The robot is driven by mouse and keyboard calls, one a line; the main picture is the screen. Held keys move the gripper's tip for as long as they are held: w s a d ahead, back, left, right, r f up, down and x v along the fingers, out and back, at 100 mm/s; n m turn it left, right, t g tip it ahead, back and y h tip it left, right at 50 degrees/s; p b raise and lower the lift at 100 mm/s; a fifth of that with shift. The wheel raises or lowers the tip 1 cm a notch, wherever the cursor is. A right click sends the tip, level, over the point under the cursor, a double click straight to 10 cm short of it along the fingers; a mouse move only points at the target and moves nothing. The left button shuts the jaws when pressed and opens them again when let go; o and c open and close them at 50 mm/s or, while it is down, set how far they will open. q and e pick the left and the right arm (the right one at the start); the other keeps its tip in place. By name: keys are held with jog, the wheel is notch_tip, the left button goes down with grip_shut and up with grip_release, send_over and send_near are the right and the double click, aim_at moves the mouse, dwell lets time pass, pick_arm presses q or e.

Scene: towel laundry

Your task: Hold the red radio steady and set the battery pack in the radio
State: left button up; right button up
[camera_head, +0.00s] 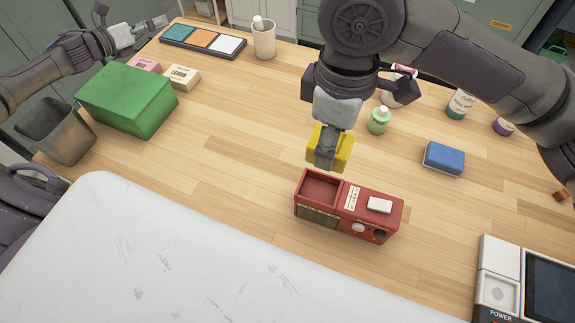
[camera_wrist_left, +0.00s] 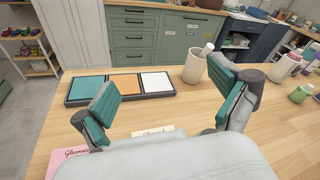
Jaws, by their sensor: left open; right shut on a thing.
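The red radio (camera_head: 345,214) stands on the wooden table in front of me, with an open, empty recess in the left part of its top. The yellow battery pack (camera_head: 343,150) is between the fingers of my right gripper (camera_head: 325,158), which is shut on it and holds it just above and behind the radio's recess. Part of the pack is hidden by the fingers. My left gripper (camera_head: 146,27) is open and empty at the far left of the table, away from the radio. Its spread fingers also show in the left wrist view (camera_wrist_left: 165,108).
A green box (camera_head: 128,98), a grey bin (camera_head: 57,132) and small cartons (camera_head: 182,77) stand at the left. A colour-swatch tray (camera_head: 202,41) and a cup (camera_head: 264,40) are at the back. A blue sponge (camera_head: 444,158) and bottles (camera_head: 378,121) are right. The middle-left table is clear.

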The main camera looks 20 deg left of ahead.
pick_arm(q)
jog(key=d+f+m+g+h, duration=0.2)
jog(key=d+f+m+h, duration=0.2)
jog(key=d, duration=0.7)
jog(key=m+g+h, duration=1)
jog(key=m+g, duration=0.3)
jog(key=m, duration=0.2)
send_near(321, 201)
notch_tip(321, 201, up, 5)
jog(key=w+d, duration=0.2)
jog(key=f, duration=0.7)
jog(key=shift+s+d+f, duration=0.15)
jog(key=shift+s+d, duration=0.1)
jog(key=d, duration=0.7)
jog(key=shift+w+d+f, duration=0.1)
jog(key=shift+d+f, duration=0.05)
jog(key=shift+d, duration=0.1)
